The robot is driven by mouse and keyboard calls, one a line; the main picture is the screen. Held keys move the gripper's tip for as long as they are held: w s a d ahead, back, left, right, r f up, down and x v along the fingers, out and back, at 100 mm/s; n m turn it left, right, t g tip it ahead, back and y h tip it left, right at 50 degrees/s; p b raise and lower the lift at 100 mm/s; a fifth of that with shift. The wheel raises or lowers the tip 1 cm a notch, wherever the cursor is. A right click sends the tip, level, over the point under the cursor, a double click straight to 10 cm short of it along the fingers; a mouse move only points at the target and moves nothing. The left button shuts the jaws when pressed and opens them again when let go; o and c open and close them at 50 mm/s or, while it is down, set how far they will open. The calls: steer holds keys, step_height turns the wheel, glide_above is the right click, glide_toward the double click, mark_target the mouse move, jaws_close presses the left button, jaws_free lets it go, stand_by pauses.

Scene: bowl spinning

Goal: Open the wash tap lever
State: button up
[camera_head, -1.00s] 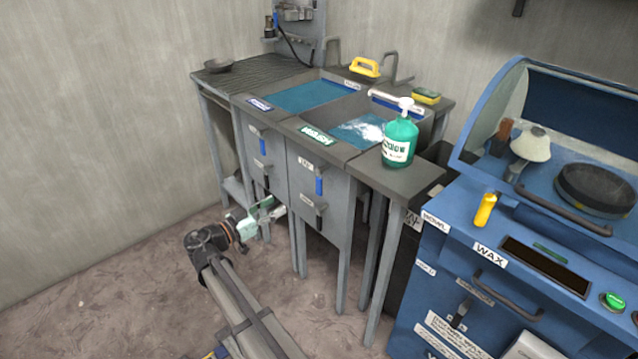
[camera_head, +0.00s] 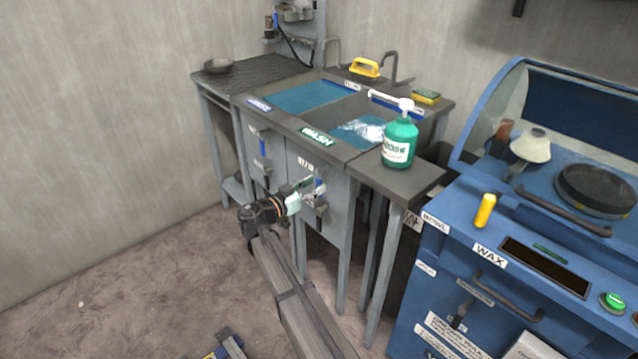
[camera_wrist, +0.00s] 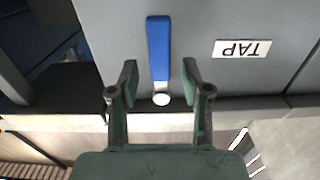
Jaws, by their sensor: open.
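In the head view my gripper (camera_head: 308,189) is at the front panel under the wash basin (camera_head: 342,113), whose front edge carries the WASH label (camera_head: 316,136). In the wrist view a blue lever (camera_wrist: 158,45) with a round white end stands out against the grey panel, beside an upside-down TAP label (camera_wrist: 242,49). My gripper (camera_wrist: 160,82) is open, with one finger on each side of the lever's white-ended part. Gaps show on both sides, and I see no contact. In the head view my gripper mostly hides this lever.
Another blue lever (camera_head: 262,147) is on the left panel, near my arm. A dark handle (camera_head: 321,208) sits just below my gripper on the wash panel. A green soap bottle (camera_head: 399,139) stands on the counter to the right. The floor (camera_head: 130,280) at left is mostly clear.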

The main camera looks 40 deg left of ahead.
steer(key=shift+w+d, duration=0.2)
steer(key=shift+w, duration=1.1)
jaws_close()
